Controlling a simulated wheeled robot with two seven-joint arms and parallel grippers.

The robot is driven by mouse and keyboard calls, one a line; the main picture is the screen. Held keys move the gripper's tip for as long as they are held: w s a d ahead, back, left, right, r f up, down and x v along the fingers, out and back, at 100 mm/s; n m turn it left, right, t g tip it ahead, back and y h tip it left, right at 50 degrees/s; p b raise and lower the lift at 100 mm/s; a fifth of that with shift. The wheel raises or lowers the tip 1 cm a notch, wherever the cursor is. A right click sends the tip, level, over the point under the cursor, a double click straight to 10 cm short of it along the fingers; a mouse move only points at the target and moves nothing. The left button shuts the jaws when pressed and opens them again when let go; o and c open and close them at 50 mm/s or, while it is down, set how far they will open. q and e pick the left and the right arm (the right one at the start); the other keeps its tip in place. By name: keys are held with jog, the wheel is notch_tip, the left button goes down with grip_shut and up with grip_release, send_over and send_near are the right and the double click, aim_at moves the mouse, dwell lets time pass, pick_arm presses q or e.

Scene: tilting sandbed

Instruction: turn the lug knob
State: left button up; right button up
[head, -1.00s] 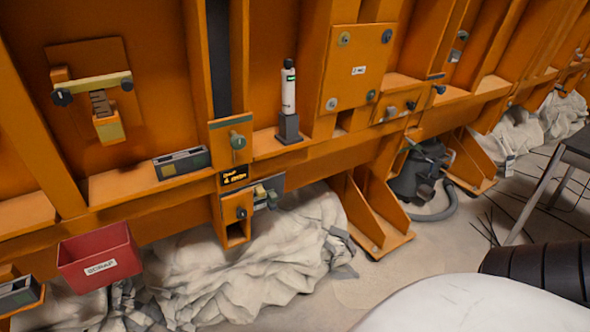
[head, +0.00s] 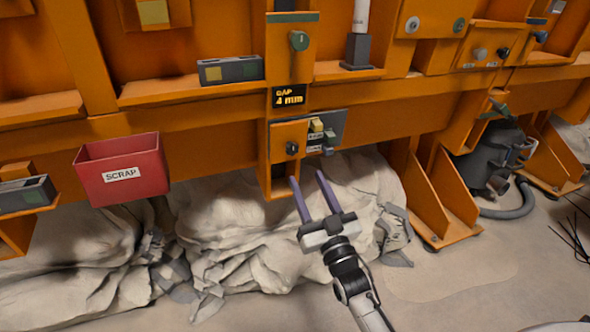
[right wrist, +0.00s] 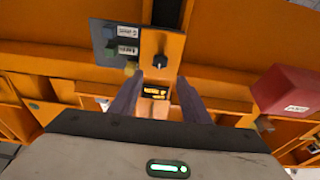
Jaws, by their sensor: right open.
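A small black knob (head: 292,147) sits on the front of an orange box-like bracket below the gap display. No label names it as the lug knob. It also shows in the right wrist view (right wrist: 160,62), with a pale mark on its face. My right gripper (head: 307,177) is open and empty, just below the black knob in the head view. In the right wrist view its two fingers (right wrist: 159,78) point toward the knob's area, with the knob seen between and beyond the tips. My left gripper is not in view.
The display (head: 289,96) reads "GAP 4 mm". A red scrap bin (head: 122,170) hangs at left. Crumpled pale cloth (head: 240,245) lies below, and an orange foot bracket (head: 440,200) stands at right.

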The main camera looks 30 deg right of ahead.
aim_at(293, 149)
jog(key=b+x, duration=0.2)
jog(key=x, duration=0.7)
jog(key=shift+d+r, duration=0.1)
jog(key=shift+w+d+r, duration=0.1)
jog(key=shift+w+r, duration=0.15)
jog(key=shift+w, duration=0.3)
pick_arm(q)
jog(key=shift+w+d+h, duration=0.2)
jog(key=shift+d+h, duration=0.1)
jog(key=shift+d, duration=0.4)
pick_arm(e)
jog(key=c, duration=0.9)
